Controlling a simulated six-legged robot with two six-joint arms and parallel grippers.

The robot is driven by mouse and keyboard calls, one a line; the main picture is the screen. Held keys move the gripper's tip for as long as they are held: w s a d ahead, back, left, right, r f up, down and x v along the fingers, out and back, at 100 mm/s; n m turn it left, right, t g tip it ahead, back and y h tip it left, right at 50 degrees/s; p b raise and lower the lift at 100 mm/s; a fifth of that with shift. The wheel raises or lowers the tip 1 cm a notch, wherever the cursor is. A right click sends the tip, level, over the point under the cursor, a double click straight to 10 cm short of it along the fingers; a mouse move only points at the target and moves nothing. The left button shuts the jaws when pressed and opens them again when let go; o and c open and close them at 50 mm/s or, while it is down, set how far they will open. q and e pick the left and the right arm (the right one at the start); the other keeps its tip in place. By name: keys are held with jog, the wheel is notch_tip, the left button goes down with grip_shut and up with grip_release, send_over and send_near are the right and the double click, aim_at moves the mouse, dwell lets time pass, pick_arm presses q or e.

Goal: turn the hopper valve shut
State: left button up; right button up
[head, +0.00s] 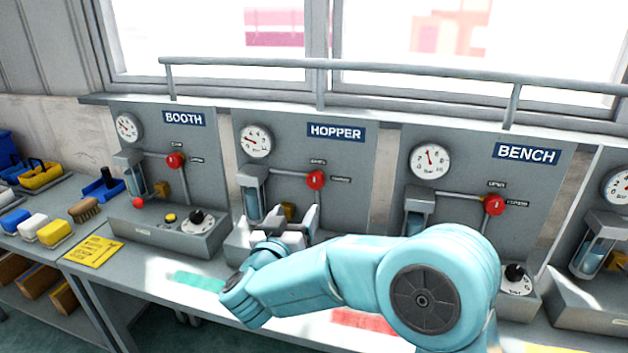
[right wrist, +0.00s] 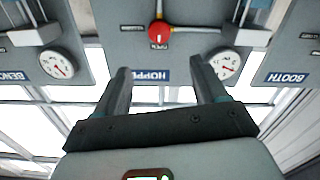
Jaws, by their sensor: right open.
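The hopper valve (head: 317,180) is a round red knob on the grey HOPPER panel (head: 352,160), at the end of a grey pipe. Small labels sit above it and to its right; its turn position is too small to tell. My right gripper (head: 290,222) is open and empty, below and a little left of the knob in the head view. In the right wrist view the red knob (right wrist: 158,32) shows centred beyond the two open fingers (right wrist: 160,70), apart from them. My left gripper is not in view.
The BOOTH valve (head: 175,160) and BENCH valve (head: 494,204) are similar red knobs on either side. A gauge (head: 256,141) and a sight glass (head: 251,193) stand left of the hopper valve. A grey rail (head: 400,68) runs above the panels. Brushes and blocks lie at left.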

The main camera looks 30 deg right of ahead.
aim_at(314, 182)
jog(key=p+x, duration=0.1)
jog(key=x, duration=1.2)
jog(key=shift+f+p, duration=0.15)
jog(key=shift+p, duration=0.2)
jog(key=shift+w+d, duration=0.3)
jog(key=shift+w+d, duration=0.1)
jog(key=c, duration=1.1)
